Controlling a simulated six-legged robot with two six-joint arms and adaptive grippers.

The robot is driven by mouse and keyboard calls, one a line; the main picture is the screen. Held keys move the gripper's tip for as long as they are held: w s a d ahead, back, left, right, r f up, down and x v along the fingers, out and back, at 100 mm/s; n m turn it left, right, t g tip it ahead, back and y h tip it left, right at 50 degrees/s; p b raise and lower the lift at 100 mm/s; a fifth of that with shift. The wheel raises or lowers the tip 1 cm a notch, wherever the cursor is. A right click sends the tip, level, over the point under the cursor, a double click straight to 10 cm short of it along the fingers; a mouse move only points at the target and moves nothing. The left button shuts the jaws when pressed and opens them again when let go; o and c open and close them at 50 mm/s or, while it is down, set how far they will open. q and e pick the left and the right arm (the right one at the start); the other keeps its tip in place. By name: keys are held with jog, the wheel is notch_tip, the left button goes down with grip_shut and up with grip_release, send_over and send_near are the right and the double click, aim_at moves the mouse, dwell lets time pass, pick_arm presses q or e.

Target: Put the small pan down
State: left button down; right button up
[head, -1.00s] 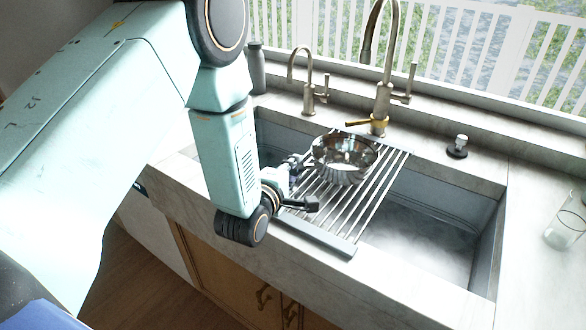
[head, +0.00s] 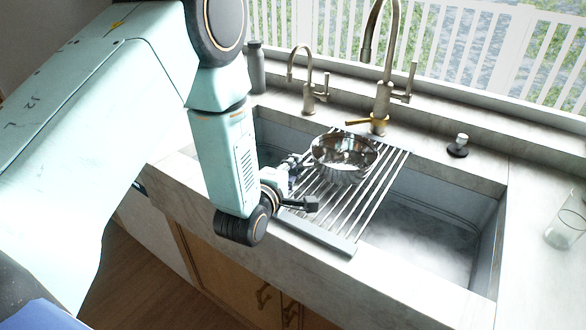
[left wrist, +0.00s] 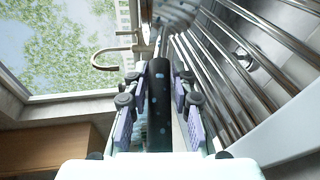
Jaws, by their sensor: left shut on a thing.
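The small pan (head: 344,168) is a shiny metal bowl shape at the slatted metal rack (head: 340,207) that lies across the sink. It looks upright; whether its base touches the slats I cannot tell. My left gripper (head: 299,166) is at the pan's left side, low over the rack. In the left wrist view the gripper (left wrist: 160,112) is shut on the pan's dark handle (left wrist: 160,95), which runs between the two fingers. Part of the pan's body (left wrist: 176,12) shows at the top there. My right gripper is out of view.
The open sink basin (head: 425,225) is right of the rack. A tall faucet (head: 383,95) and a smaller one (head: 308,85) stand behind. A dark bottle (head: 256,70) stands at the back left, a glass (head: 565,228) at the far right. The right counter has free room.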

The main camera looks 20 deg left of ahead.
pick_arm(q)
jog(key=shift+f+b, duration=0.45)
jog(key=shift+f, duration=0.05)
dwell(1.0)
jog(key=c, duration=1)
grip_release()
jog(key=shift+c, duration=0.2)
jog(key=shift+s+f, duration=0.15)
jog(key=shift+f, duration=0.05)
jog(key=s+r, duration=0.1)
jog(key=s, duration=0.6)
jog(key=s+r, duration=0.1)
jog(key=s, duration=0.3)
jog(key=shift+s+r, duration=0.3)
